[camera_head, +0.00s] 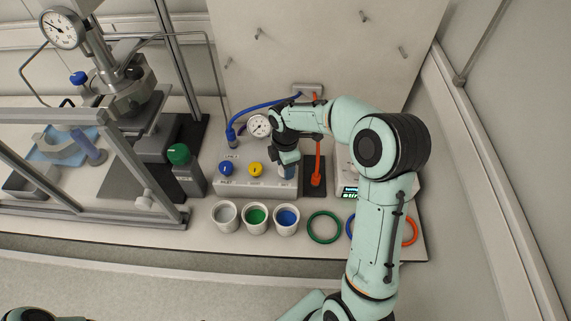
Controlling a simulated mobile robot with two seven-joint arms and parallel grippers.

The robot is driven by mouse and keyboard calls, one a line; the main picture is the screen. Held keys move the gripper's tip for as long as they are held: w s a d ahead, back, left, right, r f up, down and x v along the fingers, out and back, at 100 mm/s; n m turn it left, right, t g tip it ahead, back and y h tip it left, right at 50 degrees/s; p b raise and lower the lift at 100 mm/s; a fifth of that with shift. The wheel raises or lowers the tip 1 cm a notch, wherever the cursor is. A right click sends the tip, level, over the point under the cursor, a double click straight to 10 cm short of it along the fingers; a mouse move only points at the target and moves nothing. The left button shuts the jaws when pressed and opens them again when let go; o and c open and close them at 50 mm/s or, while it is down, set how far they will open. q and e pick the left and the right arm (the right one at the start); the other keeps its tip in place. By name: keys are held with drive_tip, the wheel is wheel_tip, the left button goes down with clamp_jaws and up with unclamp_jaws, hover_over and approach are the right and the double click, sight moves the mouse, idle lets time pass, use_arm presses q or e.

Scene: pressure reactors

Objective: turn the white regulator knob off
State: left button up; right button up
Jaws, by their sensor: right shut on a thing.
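A white valve panel (239,162) stands at the back of the bench, with a blue knob (226,168) and a yellow knob (255,169) on it. My right gripper (286,160) points down at the panel's right end and is shut on what seems to be the white regulator knob. The knob is mostly hidden under the jaws, so its turn position cannot be read. A round pressure gauge (259,126) stands just behind and left of the gripper. My left gripper is out of view.
Three cups (256,218) stand in front of the panel, with a green ring (324,227) to their right. A green-capped bottle (187,172) and a metal reactor frame (130,172) are on the left.

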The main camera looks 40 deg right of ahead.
idle(0.4)
drive_tip(key=o, duration=1.1)
drive_tip(key=shift+c, duration=0.2)
drive_tip(key=shift+r, duration=0.1)
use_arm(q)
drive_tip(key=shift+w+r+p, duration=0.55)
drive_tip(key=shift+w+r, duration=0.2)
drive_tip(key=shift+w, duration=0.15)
use_arm(e)
wheel_tip(320, 180, up, 13)
drive_tip(key=shift+r, duration=0.15)
